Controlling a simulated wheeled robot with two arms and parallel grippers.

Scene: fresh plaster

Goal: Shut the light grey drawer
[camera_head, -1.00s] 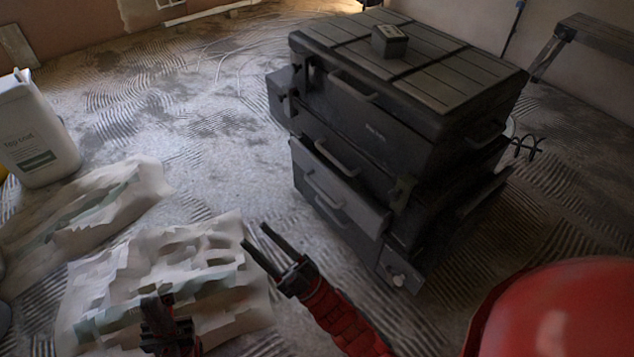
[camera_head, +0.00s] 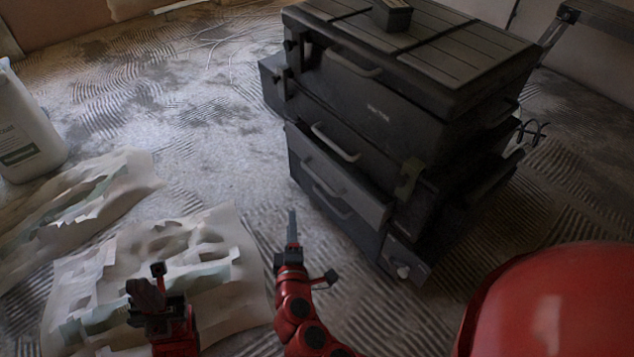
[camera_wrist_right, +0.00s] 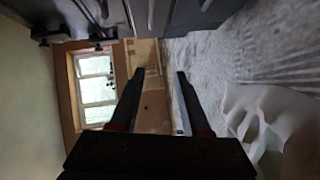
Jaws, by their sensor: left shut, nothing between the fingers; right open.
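The light grey drawer (camera_head: 352,183) is low in a dark tool chest (camera_head: 385,115) in the head view. Its front is a paler grey than the rest, with a bar handle, and it stands out a little from the chest. My right gripper (camera_head: 292,226) points upward, left of and below the drawer front, apart from it. In the right wrist view, my right gripper (camera_wrist_right: 158,76) is open and empty, with dark drawer fronts along the top edge. My left gripper (camera_head: 147,287) is shut and empty, over the crumpled sheet at the lower left.
Crumpled sheets (camera_head: 185,245) lie on the dusty floor at the left, near a white jug (camera_head: 28,130). A small dark box (camera_head: 392,16) sits on the chest. A trestle (camera_head: 605,18) stands at the back right.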

